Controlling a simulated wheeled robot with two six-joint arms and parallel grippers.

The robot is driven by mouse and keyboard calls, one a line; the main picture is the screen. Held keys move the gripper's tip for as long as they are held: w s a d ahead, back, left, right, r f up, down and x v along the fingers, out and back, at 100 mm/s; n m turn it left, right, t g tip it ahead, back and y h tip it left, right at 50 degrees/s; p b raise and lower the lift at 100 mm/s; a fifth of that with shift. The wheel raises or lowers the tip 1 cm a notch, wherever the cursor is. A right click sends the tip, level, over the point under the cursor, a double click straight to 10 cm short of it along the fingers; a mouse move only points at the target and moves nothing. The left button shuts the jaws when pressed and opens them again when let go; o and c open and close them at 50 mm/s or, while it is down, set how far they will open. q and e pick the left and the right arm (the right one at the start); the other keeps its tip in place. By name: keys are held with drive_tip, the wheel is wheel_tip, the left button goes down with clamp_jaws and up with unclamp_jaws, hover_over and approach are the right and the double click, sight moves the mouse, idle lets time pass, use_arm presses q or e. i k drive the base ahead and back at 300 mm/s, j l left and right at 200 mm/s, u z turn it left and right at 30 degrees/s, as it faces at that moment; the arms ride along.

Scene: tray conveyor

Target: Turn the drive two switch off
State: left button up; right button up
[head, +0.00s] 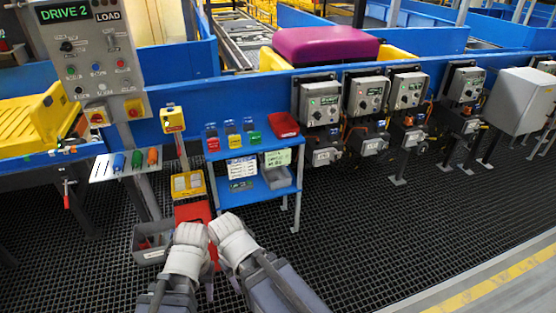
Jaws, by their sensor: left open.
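A grey control panel (84,20) stands at the upper left on a post. It has a green-lit "DRIVE 2" display (65,13) and a "LOAD" label (108,16). Small knobs, coloured buttons and a toggle-like switch (112,42) sit on its face. The switch's position is too small to tell. My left gripper (191,234) is low in the middle of the picture, open, well below and to the right of the panel. My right gripper (226,226) is close beside it, away from the panel. Its jaws are not clear. I see nothing held in either.
A blue conveyor frame (240,86) runs across behind. A tool shelf (102,168) juts out below the panel.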

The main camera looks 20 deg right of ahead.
sight(363, 104)
drive_tip(key=z, duration=1.35)
